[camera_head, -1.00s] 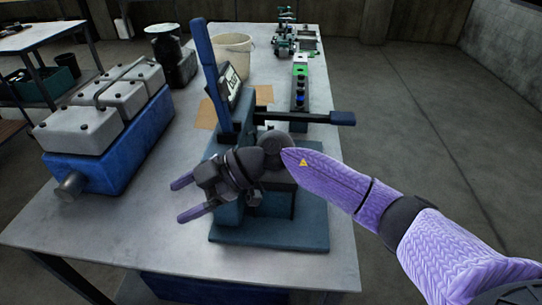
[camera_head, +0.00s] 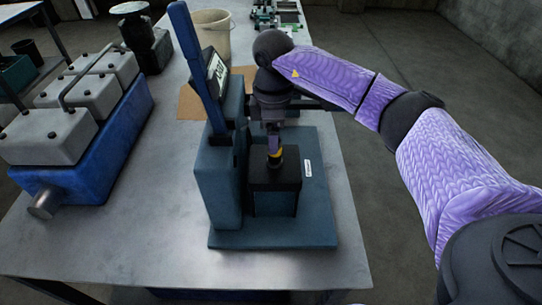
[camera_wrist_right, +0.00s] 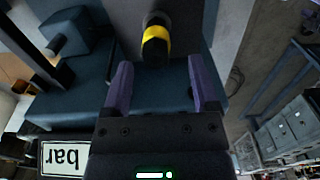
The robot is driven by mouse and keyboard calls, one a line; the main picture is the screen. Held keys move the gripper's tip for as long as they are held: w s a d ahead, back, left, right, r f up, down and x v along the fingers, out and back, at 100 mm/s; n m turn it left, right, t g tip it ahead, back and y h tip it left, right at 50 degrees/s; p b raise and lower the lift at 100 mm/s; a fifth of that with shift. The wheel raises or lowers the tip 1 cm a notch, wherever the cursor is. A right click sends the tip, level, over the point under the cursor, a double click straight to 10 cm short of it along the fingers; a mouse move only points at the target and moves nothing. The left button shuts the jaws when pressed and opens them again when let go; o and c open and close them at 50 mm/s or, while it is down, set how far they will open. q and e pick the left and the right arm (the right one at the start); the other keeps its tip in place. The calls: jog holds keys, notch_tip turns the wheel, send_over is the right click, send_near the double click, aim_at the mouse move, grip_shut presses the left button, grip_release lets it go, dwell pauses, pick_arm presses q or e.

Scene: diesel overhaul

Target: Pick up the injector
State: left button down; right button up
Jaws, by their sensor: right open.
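The injector (camera_head: 276,160), dark with a yellow band, stands upright in the black block of the blue-green test stand (camera_head: 318,215). In the right wrist view the injector (camera_wrist_right: 155,42) shows its dark top and yellow band just beyond the fingertips, between their lines. My right gripper (camera_head: 273,146) points down over it in the head view. In the right wrist view my right gripper (camera_wrist_right: 157,68) is open, its two purple fingers apart with nothing between them. The injector's lower part is hidden in the block. My left gripper is not in view.
The stand's tall blue lever (camera_head: 195,60) and gauge box (camera_head: 217,78) rise close left of my right gripper. A blue and grey engine block (camera_head: 85,145) lies to the left. A bucket (camera_head: 210,35) stands behind. The table's front left (camera_head: 130,240) is clear.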

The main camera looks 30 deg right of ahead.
aim_at(275, 165)
notch_tip(275, 165, down, 6)
jog(key=shift+w+d+f, duration=0.1)
jog(key=shift+w, duration=0.05)
jog(key=shift+c, duration=0.3)
grip_shut()
